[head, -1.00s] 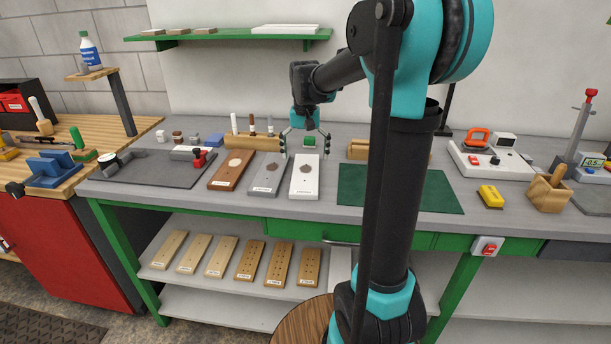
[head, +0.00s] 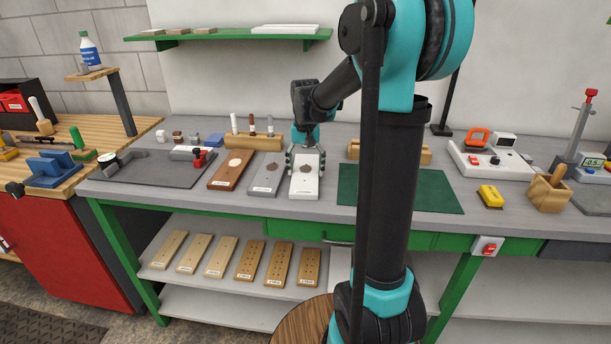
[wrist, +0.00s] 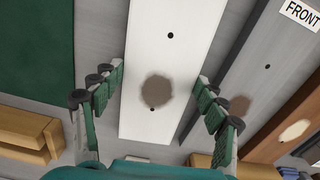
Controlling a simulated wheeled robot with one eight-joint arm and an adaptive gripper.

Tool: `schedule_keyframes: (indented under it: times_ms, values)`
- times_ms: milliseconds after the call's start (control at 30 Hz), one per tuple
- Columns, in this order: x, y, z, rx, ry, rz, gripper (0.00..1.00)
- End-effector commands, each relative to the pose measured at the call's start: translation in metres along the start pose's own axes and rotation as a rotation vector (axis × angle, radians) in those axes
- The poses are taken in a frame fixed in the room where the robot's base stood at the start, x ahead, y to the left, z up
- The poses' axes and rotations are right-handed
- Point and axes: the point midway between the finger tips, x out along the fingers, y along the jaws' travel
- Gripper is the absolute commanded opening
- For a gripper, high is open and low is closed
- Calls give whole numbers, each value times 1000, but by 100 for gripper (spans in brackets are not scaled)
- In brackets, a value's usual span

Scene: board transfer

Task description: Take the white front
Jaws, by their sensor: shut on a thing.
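The white front (head: 305,188) lies on the grey bench, the rightmost of three boards in a row, with a round brown patch and small dark holes. My gripper (head: 306,166) is over its far half in the head view, one finger at each long side. In the wrist view, the white front (wrist: 185,35) runs between the green-padded fingers of my gripper (wrist: 161,77), which are shut on its edges. The board looks flat on the bench; I cannot see a gap beneath it.
A grey front (head: 266,181) lies close on the left, then a brown front (head: 229,172). A wooden holder with markers (head: 253,142) stands behind. A bare green mat (head: 349,184) lies on the right, partly hidden by my arm. Several wooden boards (head: 248,261) lie on the shelf below.

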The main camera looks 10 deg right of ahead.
Motion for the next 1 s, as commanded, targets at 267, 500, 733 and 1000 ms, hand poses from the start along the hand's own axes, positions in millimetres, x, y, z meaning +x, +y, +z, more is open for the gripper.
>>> schedule_keyframes:
  times_ms: [267,500,733,1000]
  values:
    - [0,0,0,0,0,0,35]
    - [-4,0,0,0,0,0,35]
    - [-30,0,0,0,0,0,35]
    - [-104,0,0,0,0,0,35]
